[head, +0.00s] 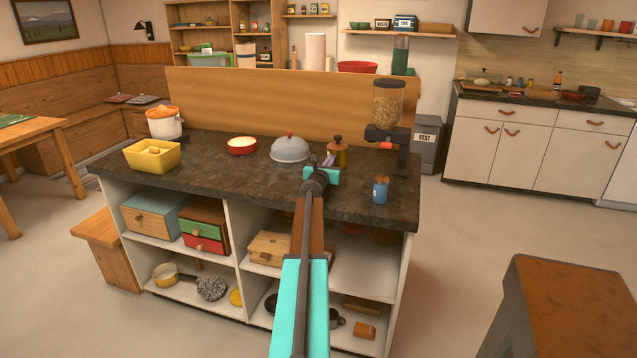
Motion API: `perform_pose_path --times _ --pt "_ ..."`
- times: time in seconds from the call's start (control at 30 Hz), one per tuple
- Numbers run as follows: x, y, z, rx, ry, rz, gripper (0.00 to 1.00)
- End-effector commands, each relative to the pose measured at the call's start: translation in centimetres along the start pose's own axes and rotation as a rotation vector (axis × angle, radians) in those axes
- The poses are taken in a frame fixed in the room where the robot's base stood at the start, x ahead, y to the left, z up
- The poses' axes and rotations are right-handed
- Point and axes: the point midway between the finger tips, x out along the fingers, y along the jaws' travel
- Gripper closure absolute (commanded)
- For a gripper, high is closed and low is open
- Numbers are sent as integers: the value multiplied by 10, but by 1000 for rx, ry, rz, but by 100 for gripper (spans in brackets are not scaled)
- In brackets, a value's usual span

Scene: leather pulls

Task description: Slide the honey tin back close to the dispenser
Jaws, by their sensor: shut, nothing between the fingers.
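A small blue tin with an orange-brown lid (381,190) stands upright near the front right of the dark counter; its label is too small to read. An amber canister with a dark knob (337,153) stands further back, just beyond my gripper. I cannot tell from markings which one is the honey tin. The dispenser (388,105), a clear hopper of cereal on a dark stand with a red part, stands at the counter's right, behind the blue tin with a gap between. My gripper (329,160) is shut and empty over the counter, left of the blue tin, partly covering the canister's lower edge.
A grey domed cover with a red knob (290,148), a red bowl (242,145), a yellow tub (153,156) and a white pot (165,122) stand on the counter (225,174). A wooden panel (260,104) closes its back. The front middle is fairly clear.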

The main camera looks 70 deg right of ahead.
Motion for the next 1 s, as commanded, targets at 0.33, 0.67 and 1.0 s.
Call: perform_pose_path --times 0.33,0.67,1.0 --pt "35 0 0 0 -1 -1 100" --pt "41 -1 0 0 0 0 100" --pt "38 -1 0 0 0 0 100"
